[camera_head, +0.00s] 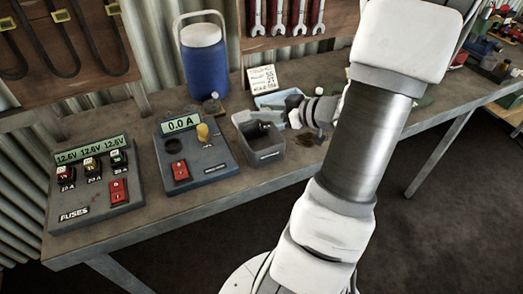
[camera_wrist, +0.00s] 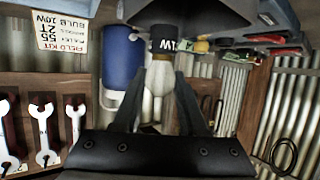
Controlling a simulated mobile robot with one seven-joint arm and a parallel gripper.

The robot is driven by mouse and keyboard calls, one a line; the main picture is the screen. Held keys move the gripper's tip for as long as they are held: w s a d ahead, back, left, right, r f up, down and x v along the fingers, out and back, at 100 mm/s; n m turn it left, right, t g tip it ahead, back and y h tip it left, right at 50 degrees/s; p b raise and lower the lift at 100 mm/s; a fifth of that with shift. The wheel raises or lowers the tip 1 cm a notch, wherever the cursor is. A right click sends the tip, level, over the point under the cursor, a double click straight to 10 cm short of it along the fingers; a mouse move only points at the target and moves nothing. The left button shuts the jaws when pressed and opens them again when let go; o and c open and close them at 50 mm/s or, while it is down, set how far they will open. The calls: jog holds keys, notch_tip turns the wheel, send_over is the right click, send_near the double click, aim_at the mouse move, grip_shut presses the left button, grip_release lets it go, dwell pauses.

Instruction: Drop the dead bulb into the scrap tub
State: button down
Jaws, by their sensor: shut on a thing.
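My gripper (camera_wrist: 160,95) is shut on a pale, narrow thing with a dark end marked "MT", which I take as the dead bulb (camera_wrist: 158,78). The bulb sits between the two dark fingers in the wrist view. In the head view my gripper (camera_head: 287,112) is beside and slightly above the right side of an open grey tub (camera_head: 262,156), seemingly the scrap tub. The tub has a dark front label too small to read. A dark shape shows at its opening. The bulb cannot be told clearly in the head view, and my arm hides part of the bench.
A blue tray (camera_head: 267,101) is behind the tub. Left of the tub are a meter box (camera_head: 205,168) reading 0.0 A, a fuse box (camera_head: 92,190) and a blue jug (camera_head: 203,70). A card (camera_head: 262,79) stands behind. Wrenches (camera_head: 277,17) hang on the wall.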

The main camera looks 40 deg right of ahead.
jog(key=shift+f+b, duration=0.95)
jog(key=shift+f, duration=0.2)
jog(key=shift+c, duration=1.9)
grip_release()
jog(key=shift+r, duration=0.1)
jog(key=p+v, duration=0.3)
jog(key=v, duration=1.4)
jog(key=shift+s, duration=0.25)
jog(key=shift+d, duration=0.1)
